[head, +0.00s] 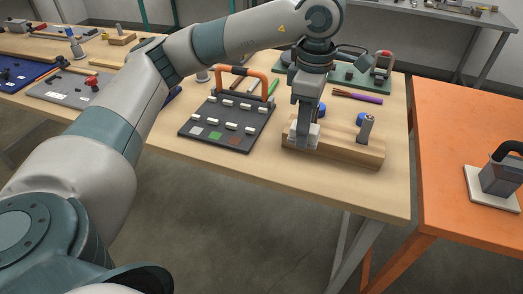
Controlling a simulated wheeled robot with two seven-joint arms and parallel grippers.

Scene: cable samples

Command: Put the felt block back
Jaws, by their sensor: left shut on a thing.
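My left gripper (304,142) points down over the left end of a wooden stand (345,155) on the near right of the wooden table. It is shut on a small pale grey block (293,134), which looks like the felt block. The gripper's fingers hide part of it. The pale block is at the stand's top; I cannot tell whether it touches the wood or sits in a recess. My right gripper is not in view.
A metal cylinder (366,128) stands upright on the stand's right part, with a blue round thing (362,117) behind. A dark board (228,122) with white clips and an orange handle lies left. An orange table (465,170) stands right, holding a dark handled device (502,178).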

